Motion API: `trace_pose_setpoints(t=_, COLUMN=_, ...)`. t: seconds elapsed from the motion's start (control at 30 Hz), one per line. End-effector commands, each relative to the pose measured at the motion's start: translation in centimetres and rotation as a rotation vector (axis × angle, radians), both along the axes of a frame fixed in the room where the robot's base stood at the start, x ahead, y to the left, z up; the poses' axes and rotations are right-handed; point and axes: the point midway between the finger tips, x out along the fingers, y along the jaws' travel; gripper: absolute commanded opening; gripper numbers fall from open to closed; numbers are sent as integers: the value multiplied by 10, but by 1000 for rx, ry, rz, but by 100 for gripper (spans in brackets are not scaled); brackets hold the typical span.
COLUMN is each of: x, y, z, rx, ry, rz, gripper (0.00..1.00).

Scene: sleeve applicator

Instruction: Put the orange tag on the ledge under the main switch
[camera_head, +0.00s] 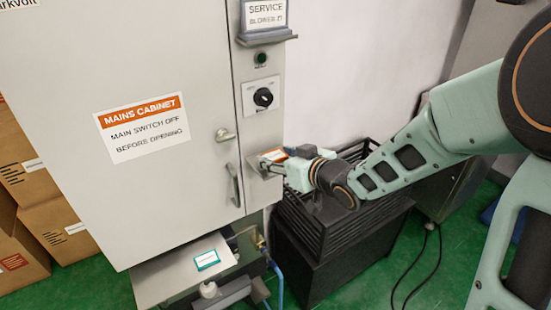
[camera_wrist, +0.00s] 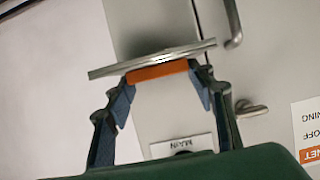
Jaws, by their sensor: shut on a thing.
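The main switch (camera_head: 263,97) is a black rotary knob on a white plate on the cabinet's narrow right panel. Below it a small metal ledge (camera_head: 257,168) sticks out; the wrist view, turned upside down, shows its edge (camera_wrist: 115,68). The orange tag (camera_head: 274,155) is at the ledge, with its orange edge (camera_wrist: 157,72) between my fingertips. My gripper (camera_head: 283,160) is shut on the tag, reaching in from the right. In the wrist view the tag appears close against the ledge; I cannot tell whether it rests on it.
An upper ledge (camera_head: 267,39) holds a service sign (camera_head: 265,14). A door handle (camera_head: 234,186) and latch (camera_head: 224,135) are left of the ledge. A teal-edged tag (camera_head: 207,260) lies on a lower shelf (camera_head: 160,277). A black crate (camera_head: 310,228) stands under my gripper.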

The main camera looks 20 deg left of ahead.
Motion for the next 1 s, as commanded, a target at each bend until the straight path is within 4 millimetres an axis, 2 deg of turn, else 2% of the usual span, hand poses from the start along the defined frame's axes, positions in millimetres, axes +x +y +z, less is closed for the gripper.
trace_pose_setpoints(t=0.2, x=0, y=0, z=-3, rx=0, ry=0, rz=0, gripper=30)
trace_pose_setpoints(t=0.23, x=0, y=0, z=-3, rx=0, ry=0, rz=0, gripper=51)
trace_pose_setpoints(t=0.4, x=0, y=0, z=-2, rx=0, ry=0, rz=0, gripper=67)
trace_pose_setpoints(t=0.77, x=0, y=0, z=3, rx=1, ry=-1, rz=0, gripper=67)
trace_pose_setpoints(t=1.0, x=-21, y=-27, z=17, rx=-1, ry=-3, rz=-3, gripper=67)
